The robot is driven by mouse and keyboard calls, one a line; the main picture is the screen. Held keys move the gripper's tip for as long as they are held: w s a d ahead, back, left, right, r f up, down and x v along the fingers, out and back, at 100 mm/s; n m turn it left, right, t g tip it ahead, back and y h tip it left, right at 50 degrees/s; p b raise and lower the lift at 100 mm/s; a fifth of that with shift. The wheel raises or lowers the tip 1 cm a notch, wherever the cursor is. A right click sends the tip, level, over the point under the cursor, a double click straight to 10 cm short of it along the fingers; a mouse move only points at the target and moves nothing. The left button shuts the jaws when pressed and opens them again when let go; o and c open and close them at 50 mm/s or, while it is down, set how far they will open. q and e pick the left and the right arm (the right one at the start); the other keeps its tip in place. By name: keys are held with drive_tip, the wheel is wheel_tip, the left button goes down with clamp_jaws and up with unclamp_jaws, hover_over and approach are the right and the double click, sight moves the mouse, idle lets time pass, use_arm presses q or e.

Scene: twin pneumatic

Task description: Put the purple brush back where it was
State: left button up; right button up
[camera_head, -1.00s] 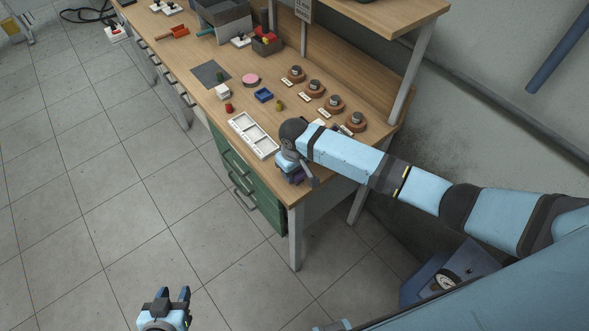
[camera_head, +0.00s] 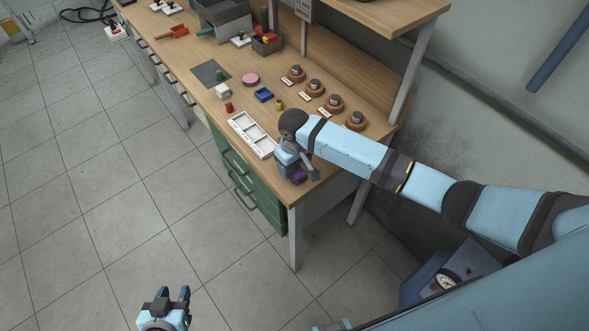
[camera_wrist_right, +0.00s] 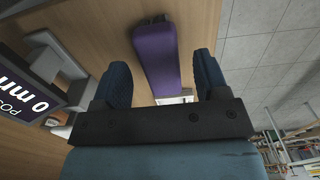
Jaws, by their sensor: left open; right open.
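The purple brush (camera_wrist_right: 155,55) lies on the wooden bench top in the right wrist view, long and narrow with a dark end piece. In the head view it shows as a small purple patch (camera_head: 297,174) near the bench's front corner, partly hidden by my right gripper. My right gripper (camera_wrist_right: 162,75) is open. Its two dark blue fingers stand apart on either side of the brush's near end in the picture; I cannot tell whether they touch it. My left gripper (camera_head: 173,293) is open and empty, over the floor away from the bench.
A white compartment tray (camera_head: 251,135) lies just left of my right gripper. Several round wooden bases with dark tops (camera_head: 335,104) line the back. A blue block (camera_head: 263,95) and a pink disc (camera_head: 251,79) lie farther left. A dark label stand (camera_wrist_right: 35,90) is close by in the wrist view.

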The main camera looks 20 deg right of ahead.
sight(294, 169)
wheel_tip(294, 169, up, 9)
drive_tip(key=s+a+f+t+y, duration=0.4)
drive_tip(key=s+a+f, duration=0.2)
drive_tip(key=s+f, duration=0.15)
drive_tip(key=s+d+f+t, duration=0.2)
drive_tip(key=s+d+t, duration=0.1)
drive_tip(key=s, duration=0.5)
drive_tip(key=s+d+f+m+t, duration=0.1)
drive_tip(key=s+d+f+t, duration=0.1)
drive_tip(key=s+d+t, duration=0.2)
drive_tip(key=s+d, duration=0.2)
drive_tip(key=s, duration=0.2)
drive_tip(key=shift+f+h+b, duration=0.3)
drive_tip(key=shift+h, duration=0.1)
